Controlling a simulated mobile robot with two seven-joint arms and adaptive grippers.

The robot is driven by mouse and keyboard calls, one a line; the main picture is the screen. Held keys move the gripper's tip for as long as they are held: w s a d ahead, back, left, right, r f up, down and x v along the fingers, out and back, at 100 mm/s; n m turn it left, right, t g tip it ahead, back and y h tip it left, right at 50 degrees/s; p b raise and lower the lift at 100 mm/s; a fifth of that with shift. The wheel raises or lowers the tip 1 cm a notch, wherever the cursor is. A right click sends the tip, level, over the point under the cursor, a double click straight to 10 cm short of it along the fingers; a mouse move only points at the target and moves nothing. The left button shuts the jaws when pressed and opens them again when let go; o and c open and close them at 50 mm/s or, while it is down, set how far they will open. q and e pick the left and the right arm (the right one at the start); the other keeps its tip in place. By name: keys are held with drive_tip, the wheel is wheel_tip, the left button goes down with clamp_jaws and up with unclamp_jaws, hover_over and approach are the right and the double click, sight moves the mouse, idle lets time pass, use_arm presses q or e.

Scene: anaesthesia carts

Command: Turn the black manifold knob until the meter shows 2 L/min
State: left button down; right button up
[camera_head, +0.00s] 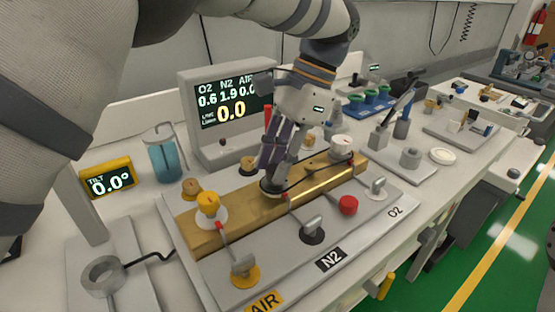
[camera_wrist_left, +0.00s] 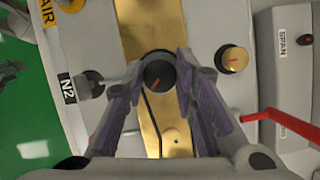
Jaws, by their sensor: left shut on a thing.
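The black manifold knob (camera_wrist_left: 158,75) with a red pointer line sits on the brass manifold (camera_head: 330,181). The meter (camera_head: 231,100) reads O2 0.6, N2 1.9 and AIR 0.0, with a large 0.0 below. My right gripper is not in view.
A yellow knob (camera_head: 208,203) and a white knob (camera_head: 342,146) flank the black one on the manifold. A tilt display (camera_head: 107,181) and a blue-liquid jar (camera_head: 165,159) are at left. A red rod (camera_wrist_left: 278,122) stands close by.

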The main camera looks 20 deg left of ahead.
use_arm(q)
drive_tip(key=c, duration=1.3)
unclamp_jaws()
drive_tip(key=v, duration=0.7)
drive_tip(key=shift+r, duration=0.2)
drive_tip(key=shift+d, duration=0.15)
